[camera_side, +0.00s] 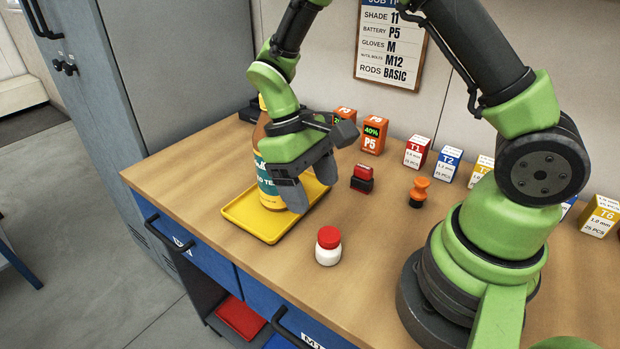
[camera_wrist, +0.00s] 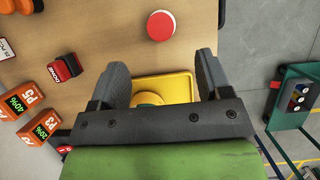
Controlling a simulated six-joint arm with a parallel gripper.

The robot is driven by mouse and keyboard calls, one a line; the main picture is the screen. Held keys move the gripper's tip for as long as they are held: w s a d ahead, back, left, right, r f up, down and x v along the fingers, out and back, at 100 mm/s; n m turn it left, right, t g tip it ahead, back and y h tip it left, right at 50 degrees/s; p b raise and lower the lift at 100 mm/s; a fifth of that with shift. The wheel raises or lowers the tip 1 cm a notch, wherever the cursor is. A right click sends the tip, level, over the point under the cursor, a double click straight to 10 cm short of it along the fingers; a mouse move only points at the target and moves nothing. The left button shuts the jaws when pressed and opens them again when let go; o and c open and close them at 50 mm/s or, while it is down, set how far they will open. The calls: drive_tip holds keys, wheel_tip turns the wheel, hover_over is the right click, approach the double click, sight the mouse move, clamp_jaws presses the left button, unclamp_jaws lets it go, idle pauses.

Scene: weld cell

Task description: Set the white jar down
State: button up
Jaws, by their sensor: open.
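The white jar (camera_side: 328,246) with a red lid stands upright on the wooden bench, in front of the yellow tray's right end and apart from it. In the wrist view its red lid (camera_wrist: 161,25) shows at the top, beyond the fingertips. My gripper (camera_side: 309,183) is open, with nothing seen held between its fingers, above the right part of the yellow tray (camera_side: 250,228). In the wrist view the fingers (camera_wrist: 162,75) are spread wide with the tray (camera_wrist: 178,88) below them.
A tall amber bottle (camera_side: 268,188) with a teal label stands on the tray, close behind my gripper and partly hidden by it. A red stamp (camera_side: 362,179) and an orange knob-shaped item (camera_side: 418,191) stand to the right. Several small boxes line the wall. Bench around the jar is clear.

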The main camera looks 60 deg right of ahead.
drive_tip(key=s+r+m+t, duration=0.1)
drive_tip(key=s+r+t, duration=0.2)
drive_tip(key=r, duration=0.3)
drive_tip(key=s+r+m+t+y, duration=0.1)
drive_tip(key=s+r+t, duration=0.3)
drive_tip(key=r, duration=0.3)
drive_tip(key=s+r+m+t+y, duration=0.1)
drive_tip(key=s+r+m+t, duration=0.1)
drive_tip(key=r, duration=0.4)
drive_tip(key=s+t, duration=0.1)
drive_tip(key=t, duration=0.1)
drive_tip(key=shift+s+r+t, duration=0.15)
drive_tip(key=shift+t, duration=0.15)
